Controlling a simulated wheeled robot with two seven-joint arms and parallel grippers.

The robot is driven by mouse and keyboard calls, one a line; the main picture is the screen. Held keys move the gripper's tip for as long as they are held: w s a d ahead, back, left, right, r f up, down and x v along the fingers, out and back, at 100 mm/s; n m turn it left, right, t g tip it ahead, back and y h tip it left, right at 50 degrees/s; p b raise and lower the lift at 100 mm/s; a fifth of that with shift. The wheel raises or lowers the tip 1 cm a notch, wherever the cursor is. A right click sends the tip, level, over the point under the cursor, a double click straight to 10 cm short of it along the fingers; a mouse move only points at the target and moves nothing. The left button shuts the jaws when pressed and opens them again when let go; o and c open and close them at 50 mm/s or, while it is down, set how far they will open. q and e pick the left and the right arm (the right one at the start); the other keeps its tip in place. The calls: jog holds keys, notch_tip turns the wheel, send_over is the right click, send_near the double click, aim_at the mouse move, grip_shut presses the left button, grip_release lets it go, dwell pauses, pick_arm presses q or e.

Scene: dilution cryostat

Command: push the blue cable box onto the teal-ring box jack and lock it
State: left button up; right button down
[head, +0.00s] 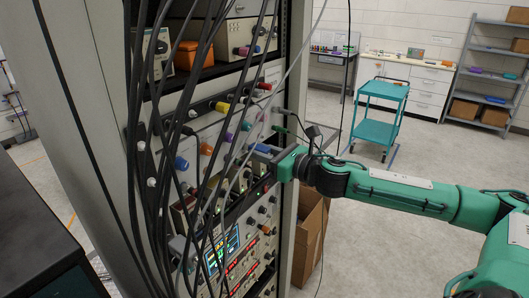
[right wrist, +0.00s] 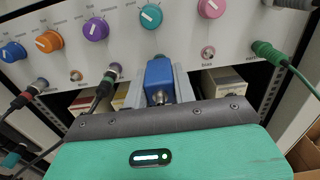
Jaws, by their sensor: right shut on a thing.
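The blue cable box (right wrist: 160,76) is between the two grey fingers of my right gripper (right wrist: 159,82) in the right wrist view. Its far end is up against or very close to the lower part of the white panel (right wrist: 180,38); I cannot tell whether it touches. The gripper is shut on it. My left gripper is not in view.
Black cables (head: 200,110) hang across the rack front, left of my gripper. A green plug (right wrist: 265,50) sits right of the box, a pink-ringed jack (right wrist: 208,52) nearer it, and a purple-ringed plug (right wrist: 110,75) to its left. A cardboard box (head: 310,235) stands below my arm.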

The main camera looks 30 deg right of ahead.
jog(key=shift+r, duration=0.15)
jog(key=m, duration=0.9)
jog(key=shift+w, duration=0.1)
jog(key=m+p, duration=0.1)
jog(key=m, duration=0.5)
jog(key=shift+p, duration=0.35)
